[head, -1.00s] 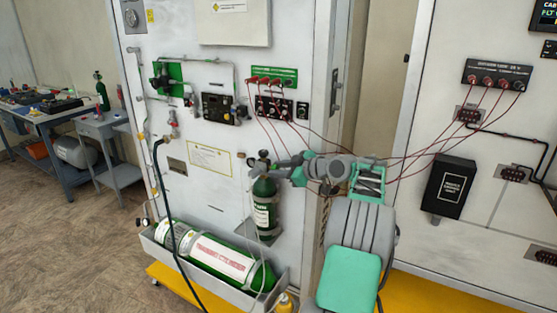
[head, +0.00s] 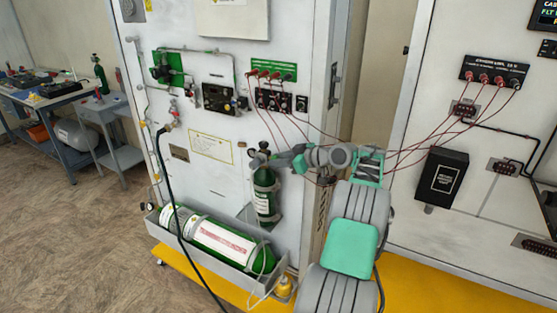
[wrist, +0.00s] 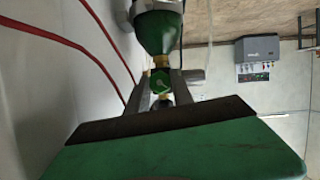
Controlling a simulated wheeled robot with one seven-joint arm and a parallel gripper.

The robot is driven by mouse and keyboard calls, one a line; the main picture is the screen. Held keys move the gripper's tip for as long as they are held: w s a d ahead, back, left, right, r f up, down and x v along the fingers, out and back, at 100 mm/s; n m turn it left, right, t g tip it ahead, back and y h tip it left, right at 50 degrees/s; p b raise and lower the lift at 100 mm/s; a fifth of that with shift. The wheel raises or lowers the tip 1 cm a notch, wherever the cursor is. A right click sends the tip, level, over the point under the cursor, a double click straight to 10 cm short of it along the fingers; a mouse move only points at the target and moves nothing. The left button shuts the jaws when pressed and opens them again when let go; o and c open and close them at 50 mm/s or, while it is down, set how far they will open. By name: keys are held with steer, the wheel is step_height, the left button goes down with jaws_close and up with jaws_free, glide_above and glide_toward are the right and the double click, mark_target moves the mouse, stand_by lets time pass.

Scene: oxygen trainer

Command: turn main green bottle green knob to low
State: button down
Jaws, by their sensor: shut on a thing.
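An upright green bottle (head: 264,203) hangs on the white panel, with its valve and a dark gauge (head: 264,146) at the top. In the wrist view the green bottle (wrist: 158,33) shows at the top centre, with a brass fitting below it. A green knob (wrist: 160,82) with a light mark sits between the two fingers of my gripper (wrist: 158,92). The gripper is shut on this knob. In the head view my gripper (head: 277,161) reaches the bottle's top from the right. The knob is too small to make out there, and its setting cannot be read.
A large green cylinder (head: 205,238) lies in a grey tray (head: 262,262) below. Red cables (head: 274,128) hang from the panel above my arm and also pass close by in the wrist view (wrist: 75,45). Open floor (head: 85,225) lies to the left.

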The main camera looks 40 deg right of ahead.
steer(key=c, duration=1.1)
jaws_free()
steer(key=b+v, duration=0.1)
steer(key=v, duration=0.7)
steer(key=shift+b, duration=0.35)
steer(key=shift+w+a, duration=0.1)
steer(key=shift+w, duration=0.05)
